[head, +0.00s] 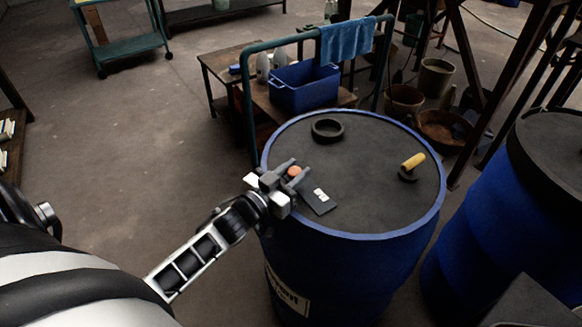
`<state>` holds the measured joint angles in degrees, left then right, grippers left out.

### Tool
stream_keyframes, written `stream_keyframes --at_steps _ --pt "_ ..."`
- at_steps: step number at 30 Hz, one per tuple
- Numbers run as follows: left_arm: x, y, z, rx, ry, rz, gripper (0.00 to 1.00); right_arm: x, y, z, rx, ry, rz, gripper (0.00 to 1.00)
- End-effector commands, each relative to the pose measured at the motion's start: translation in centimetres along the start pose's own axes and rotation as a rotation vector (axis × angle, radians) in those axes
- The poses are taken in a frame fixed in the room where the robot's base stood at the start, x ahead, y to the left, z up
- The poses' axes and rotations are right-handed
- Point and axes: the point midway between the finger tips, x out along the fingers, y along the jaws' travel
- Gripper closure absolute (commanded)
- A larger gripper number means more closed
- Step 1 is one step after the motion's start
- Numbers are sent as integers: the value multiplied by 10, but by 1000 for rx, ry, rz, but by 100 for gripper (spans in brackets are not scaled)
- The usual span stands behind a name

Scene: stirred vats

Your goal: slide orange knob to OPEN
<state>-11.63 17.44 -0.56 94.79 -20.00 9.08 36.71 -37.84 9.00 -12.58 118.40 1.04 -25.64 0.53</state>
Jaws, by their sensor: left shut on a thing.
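The orange knob (295,171) shows as a small round top between the fingers of my left gripper (292,176). My left gripper is shut on the knob, over the near left part of the lid of a blue vat (335,262). A dark plate (317,201) with a small white label lies on the lid just right of the gripper. The label's writing is too small to read. The gripper hides the knob's lower part and some of the plate. My right gripper is not in view.
A black ring (327,130) and a yellow-handled part (412,162) stand on the same lid. A second blue vat (500,215) is close on the right. A teal rail with a blue towel (347,40) and a blue crate (304,88) stand behind. The floor at left is clear.

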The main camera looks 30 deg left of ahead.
Motion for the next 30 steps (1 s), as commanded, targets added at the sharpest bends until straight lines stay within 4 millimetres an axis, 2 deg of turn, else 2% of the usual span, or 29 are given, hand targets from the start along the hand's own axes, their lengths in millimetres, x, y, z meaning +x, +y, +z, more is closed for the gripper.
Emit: stream_keyframes --at_steps 3,7,11,19,20,21,22,30 --pt "-8 29 -2 -10 -2 2 100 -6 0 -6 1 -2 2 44" --pt "-14 51 -1 -7 -1 1 100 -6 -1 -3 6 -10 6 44" --pt "-16 60 -1 -2 0 1 100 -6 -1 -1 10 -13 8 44" --pt "-17 63 0 -2 0 6 100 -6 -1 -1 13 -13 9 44" --pt "-17 63 0 -2 0 6 62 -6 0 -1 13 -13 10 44" --pt "-17 63 0 -2 0 6 51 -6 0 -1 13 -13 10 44" --pt "-17 63 0 -2 0 6 48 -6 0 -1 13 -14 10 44" --pt "-17 60 0 -1 -1 2 48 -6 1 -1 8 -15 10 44"
